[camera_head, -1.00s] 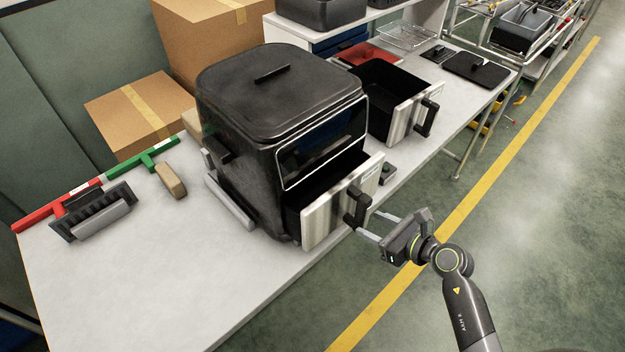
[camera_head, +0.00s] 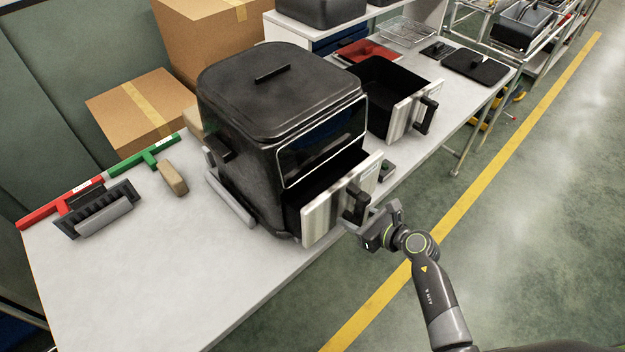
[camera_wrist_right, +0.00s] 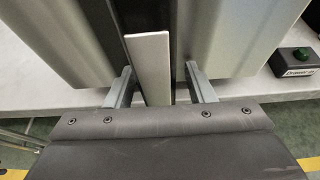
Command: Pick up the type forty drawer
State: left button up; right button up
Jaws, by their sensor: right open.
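A black fryer (camera_head: 240,130) stands on the table with a drawer partly pulled out. That drawer has a brushed metal front (camera_head: 322,214) and a black upright handle (camera_head: 356,204). My right gripper (camera_head: 360,222) is open at this handle. In the right wrist view its two fingers (camera_wrist_right: 159,86) stand on either side of the handle's pale outer face (camera_wrist_right: 150,62), with gaps on both sides. A second black drawer (camera_head: 398,118) with a metal front and handle sits on the table behind the fryer. I cannot read the drawer labels. My left gripper is not in view.
A small box with a green button (camera_wrist_right: 303,54) sits beside the drawer. A brush-like black part (camera_head: 96,212) and a tan block (camera_head: 172,179) lie on the left of the table (camera_head: 150,270). Cardboard boxes (camera_head: 140,108) stand behind.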

grip_shut()
jog(key=shift+w+r, duration=0.1)
jog(key=shift+r, duration=0.1)
